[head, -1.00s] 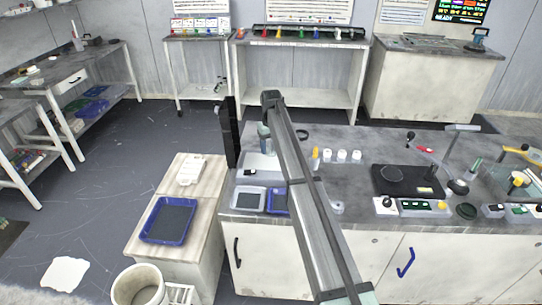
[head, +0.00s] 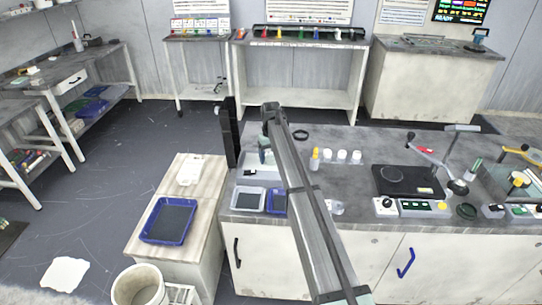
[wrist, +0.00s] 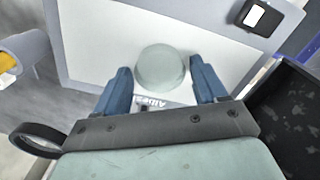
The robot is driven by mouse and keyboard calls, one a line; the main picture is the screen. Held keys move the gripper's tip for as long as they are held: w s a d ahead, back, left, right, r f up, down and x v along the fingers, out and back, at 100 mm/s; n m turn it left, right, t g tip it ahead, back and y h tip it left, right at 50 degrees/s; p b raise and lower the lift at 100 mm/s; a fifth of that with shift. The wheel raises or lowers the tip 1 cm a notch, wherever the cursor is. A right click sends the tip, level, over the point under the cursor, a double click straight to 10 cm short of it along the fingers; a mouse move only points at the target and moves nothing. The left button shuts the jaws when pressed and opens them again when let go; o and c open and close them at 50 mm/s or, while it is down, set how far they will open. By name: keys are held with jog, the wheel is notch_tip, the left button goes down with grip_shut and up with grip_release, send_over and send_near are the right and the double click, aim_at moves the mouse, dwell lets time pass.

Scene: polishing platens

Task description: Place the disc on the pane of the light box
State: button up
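The disc (wrist: 160,67) is pale grey-green and round, and appears to lie flat on the white pane (wrist: 95,45) of the light box in the wrist view. My gripper (wrist: 160,75) has its two blue fingers either side of the disc, with a visible gap on each side. It is open and holds nothing. The light box has a grey frame and a black-and-white switch (wrist: 264,18). In the head view my gripper (head: 266,160) is over the light box, whose switch (head: 250,173) shows; the disc cannot be made out there.
A grey tray (head: 247,201) and a small blue tray (head: 277,203) stand at the bench's front edge. A black polishing unit (head: 403,181) is farther right. A dark ring (head: 300,135) lies behind.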

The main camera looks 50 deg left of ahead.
aim_at(271, 158)
jog(key=shift+o, duration=1)
jog(key=shift+r, duration=0.1)
notch_tip(271, 158, up, 12)
